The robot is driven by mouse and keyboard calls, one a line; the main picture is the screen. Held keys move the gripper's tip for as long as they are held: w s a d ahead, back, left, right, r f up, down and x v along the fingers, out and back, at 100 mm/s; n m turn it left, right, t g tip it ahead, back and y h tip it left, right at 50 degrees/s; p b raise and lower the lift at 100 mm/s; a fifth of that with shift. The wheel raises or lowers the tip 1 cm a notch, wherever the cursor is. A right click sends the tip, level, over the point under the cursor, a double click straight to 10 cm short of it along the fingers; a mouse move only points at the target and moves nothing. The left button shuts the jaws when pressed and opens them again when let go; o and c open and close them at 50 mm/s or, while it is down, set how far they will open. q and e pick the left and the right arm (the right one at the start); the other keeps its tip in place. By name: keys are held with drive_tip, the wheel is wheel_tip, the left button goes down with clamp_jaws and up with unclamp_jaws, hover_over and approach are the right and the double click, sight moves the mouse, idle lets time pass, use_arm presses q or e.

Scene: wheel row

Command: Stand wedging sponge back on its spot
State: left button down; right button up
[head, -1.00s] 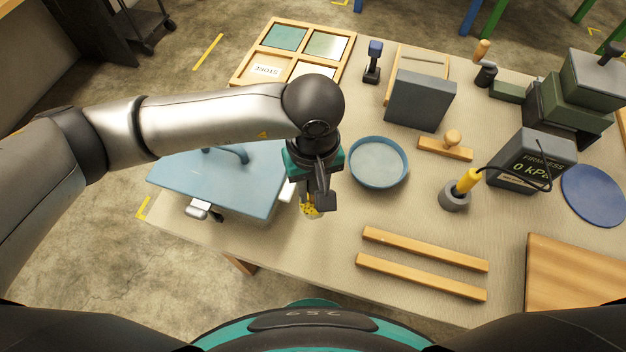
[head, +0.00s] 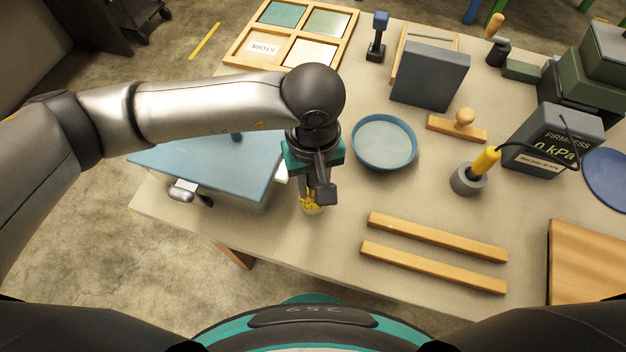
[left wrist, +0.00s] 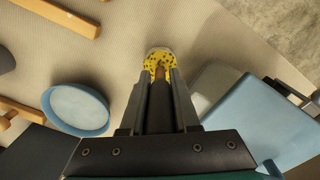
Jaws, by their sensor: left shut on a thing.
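The wedging sponge is yellow with dark spots (head: 310,203) and shows below my left gripper, near the front of the table beside the blue slab. In the left wrist view the sponge (left wrist: 160,62) is at the fingertips, with a brown stick-like part running up from it between the fingers. My left gripper (head: 311,192) points down and is shut on it. A pale round rim shows around the sponge; I cannot tell whether it is a dish or a mark, or whether the sponge touches it. The gripper hides the sponge's upper part in the head view. My right gripper is out of view.
A blue round basin (head: 384,143) stands right of the gripper. Two wooden bars (head: 435,252) lie at front right. A light-blue slab (head: 215,168) is close on the left. The firmness meter (head: 553,140) and a yellow-handled probe (head: 485,160) stand further right.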

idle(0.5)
use_arm(q)
drive_tip(key=shift+b, duration=0.35)
drive_tip(key=shift+f+b, duration=1.05)
drive_tip(key=shift+b, duration=0.1)
idle(0.4)
drive_tip(key=c, duration=0.6)
unclamp_jaws()
drive_tip(key=shift+r, duration=0.1)
drive_tip(key=shift+r+p, duration=2.05)
drive_tip(key=shift+r, duration=1.95)
